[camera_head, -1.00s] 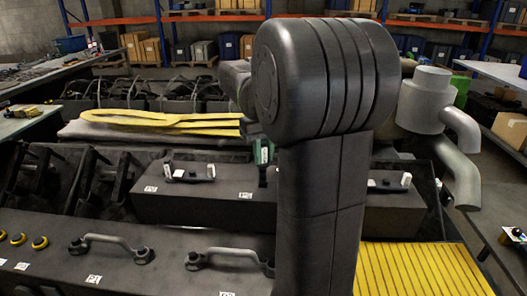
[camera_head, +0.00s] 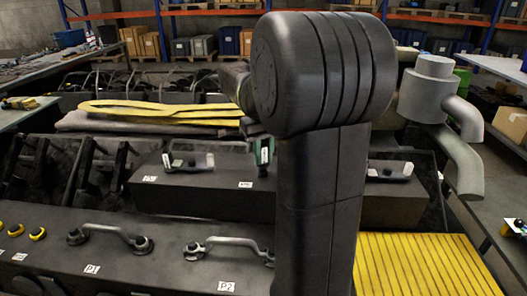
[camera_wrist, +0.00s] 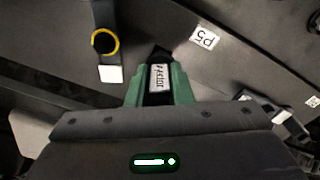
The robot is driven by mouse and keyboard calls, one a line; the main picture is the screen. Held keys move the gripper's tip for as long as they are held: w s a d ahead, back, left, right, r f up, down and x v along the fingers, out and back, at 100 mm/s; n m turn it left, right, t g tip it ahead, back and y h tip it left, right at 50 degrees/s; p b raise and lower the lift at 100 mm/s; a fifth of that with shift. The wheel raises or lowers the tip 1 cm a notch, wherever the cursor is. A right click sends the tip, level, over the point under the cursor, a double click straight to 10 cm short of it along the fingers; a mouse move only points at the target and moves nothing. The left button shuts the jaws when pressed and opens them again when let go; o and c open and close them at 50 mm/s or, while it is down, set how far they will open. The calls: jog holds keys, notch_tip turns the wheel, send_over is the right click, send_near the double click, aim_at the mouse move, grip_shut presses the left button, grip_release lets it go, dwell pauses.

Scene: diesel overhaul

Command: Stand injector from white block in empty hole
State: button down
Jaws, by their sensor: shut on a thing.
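My gripper (camera_head: 263,150) is beyond my dark arm link in the head view, above the dark engine block. In the wrist view its green fingers (camera_wrist: 158,92) are shut on a dark piece with a white lettered label (camera_wrist: 158,77), which looks like the injector. Most of the injector is hidden by the fingers and wrist. I cannot tell which hole is empty.
Dark engine covers carry grey handles (camera_head: 108,234) and several yellow rings (camera_head: 37,234) at the left. A black bracket (camera_head: 188,162) sits behind. A grey pipe (camera_head: 430,95) rises at the right, above a yellow ribbed panel (camera_head: 425,265). A label (camera_wrist: 205,40) marks the cover.

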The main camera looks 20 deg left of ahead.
aim_at(263, 163)
jog(key=shift+f+b, duration=0.9)
jog(key=shift+f, duration=0.8)
jog(key=c, duration=1.2)
grip_release()
notch_tip(263, 163, up, 14)
jog(key=shift+f, duration=0.1)
jog(key=shift+f, duration=0.15)
